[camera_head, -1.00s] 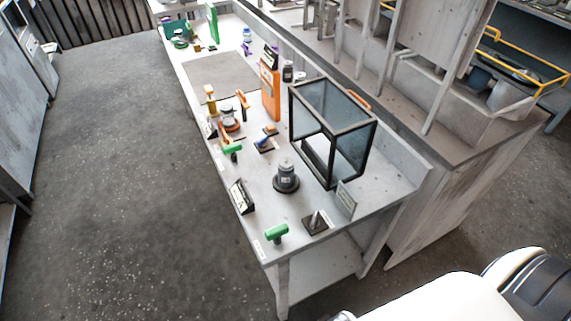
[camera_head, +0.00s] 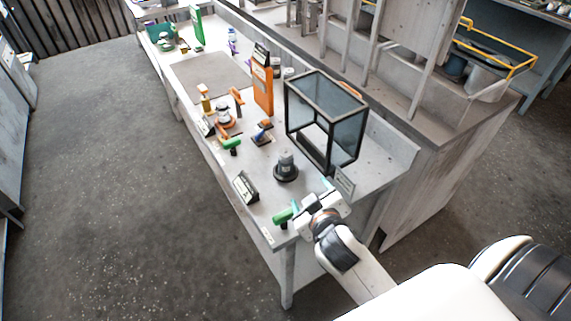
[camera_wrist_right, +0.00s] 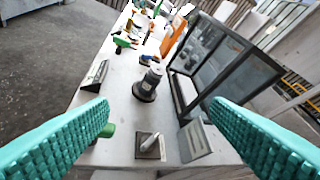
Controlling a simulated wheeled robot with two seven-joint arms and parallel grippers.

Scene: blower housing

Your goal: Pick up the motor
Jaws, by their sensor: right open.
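The motor, a grey cylinder on a dark round base (camera_head: 286,167), stands upright on the pale bench (camera_head: 262,208). It also shows ahead in the right wrist view (camera_wrist_right: 149,84). My right gripper (camera_head: 311,197) is above the bench's near end, on the near side of the motor and apart from it. In the right wrist view its teal fingers (camera_wrist_right: 162,108) are wide apart with nothing between them in their grip. My left gripper is not in view.
A dark-framed glass box (camera_head: 325,118) stands right of the motor. A pegged square plate (camera_wrist_right: 150,146) and a tilted card (camera_wrist_right: 194,142) lie nearer. A green-handled tool (camera_head: 282,217) is beside my right gripper. A small sign (camera_head: 245,187) stands left. An orange stand (camera_head: 263,88) is farther back.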

